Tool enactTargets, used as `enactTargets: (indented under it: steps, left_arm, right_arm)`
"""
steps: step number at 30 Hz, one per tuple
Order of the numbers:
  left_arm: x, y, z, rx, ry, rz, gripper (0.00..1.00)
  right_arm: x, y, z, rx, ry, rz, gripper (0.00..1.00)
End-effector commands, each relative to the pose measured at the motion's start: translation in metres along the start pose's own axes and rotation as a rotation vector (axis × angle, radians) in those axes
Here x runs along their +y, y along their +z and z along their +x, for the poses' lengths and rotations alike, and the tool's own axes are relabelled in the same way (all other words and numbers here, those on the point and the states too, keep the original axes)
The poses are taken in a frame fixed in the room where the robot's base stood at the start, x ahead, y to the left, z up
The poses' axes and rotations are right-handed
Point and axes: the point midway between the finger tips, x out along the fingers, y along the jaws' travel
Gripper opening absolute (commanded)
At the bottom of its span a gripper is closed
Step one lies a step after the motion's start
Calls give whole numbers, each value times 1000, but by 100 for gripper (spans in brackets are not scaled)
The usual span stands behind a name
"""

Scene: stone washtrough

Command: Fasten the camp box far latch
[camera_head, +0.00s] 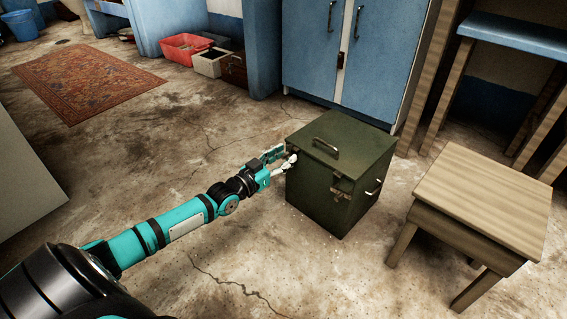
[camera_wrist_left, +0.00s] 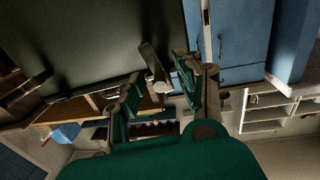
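The dark green camp box (camera_head: 318,200) stands on the floor with its lid down and a handle (camera_head: 326,149) on top. My left gripper (camera_head: 281,160) is at the box's left side, near the top edge. In the left wrist view the box (camera_wrist_left: 90,40) is a dark surface above. My right gripper is not in view.
A wooden stool (camera_head: 485,205) stands close to the box's right. A blue cabinet (camera_head: 350,60) is behind it. A red crate (camera_head: 187,46) and a white box (camera_head: 210,63) sit further back left, near a rug (camera_head: 85,80). The floor left of the box is clear.

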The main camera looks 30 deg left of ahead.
Motion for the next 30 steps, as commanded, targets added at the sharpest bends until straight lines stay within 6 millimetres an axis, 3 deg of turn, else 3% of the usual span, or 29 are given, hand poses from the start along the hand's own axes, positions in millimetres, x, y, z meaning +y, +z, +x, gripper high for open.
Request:
enactTargets:
  steps: [9, 18, 30]
  left_arm:
    - [0, 0, 3, -1, 0, 0, 36]
    - [0, 0, 3, -1, -1, 1, 0]
    - [-3, -5, 3, -1, -8, 31, 0]
  right_arm:
    - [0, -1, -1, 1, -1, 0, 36]
    - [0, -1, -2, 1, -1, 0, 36]
    - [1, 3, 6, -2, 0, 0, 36]
